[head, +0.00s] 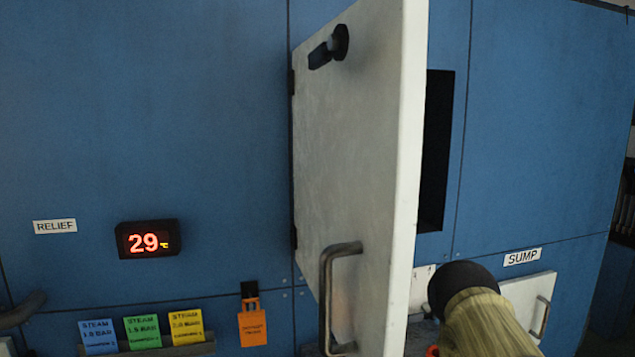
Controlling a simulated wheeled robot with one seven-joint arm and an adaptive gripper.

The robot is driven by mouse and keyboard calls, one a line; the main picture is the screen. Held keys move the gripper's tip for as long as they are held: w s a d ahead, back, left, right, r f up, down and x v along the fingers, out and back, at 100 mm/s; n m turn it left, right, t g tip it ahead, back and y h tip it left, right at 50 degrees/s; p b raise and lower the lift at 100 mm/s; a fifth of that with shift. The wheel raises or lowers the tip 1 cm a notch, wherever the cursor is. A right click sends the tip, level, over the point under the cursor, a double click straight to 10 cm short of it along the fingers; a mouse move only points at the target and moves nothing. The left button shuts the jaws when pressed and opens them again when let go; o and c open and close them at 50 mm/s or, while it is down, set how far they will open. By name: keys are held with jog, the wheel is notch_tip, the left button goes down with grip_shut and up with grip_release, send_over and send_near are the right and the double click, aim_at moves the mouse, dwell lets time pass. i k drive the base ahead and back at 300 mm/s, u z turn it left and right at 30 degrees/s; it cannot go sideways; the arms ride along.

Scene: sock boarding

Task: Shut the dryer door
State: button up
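The white dryer door (350,170) stands open, swung out toward me from its hinges at the left of the opening. Its grey bar handle (328,300) is low on the door face, and a black latch knob (340,42) is near the top. The dark dryer opening (437,150) shows partly behind the door's right edge; the rest is hidden. My gripper's fingers do not show. A tan-sleeved part with a black rounded end, which seems to be my arm, is at the bottom right, to the right of the door edge.
The blue dryer wall (540,130) fills the background. A red display (148,240) reads 29. Blue, green and yellow steam cards (142,332) stand in a rack at the lower left. An orange tag (252,325) hangs nearby. A white hatch (530,300) is under the SUMP label (522,257).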

aim_at(359, 121)
jog(key=z, duration=2.15)
jog(key=k, duration=1.8)
jog(key=u, duration=0.85)
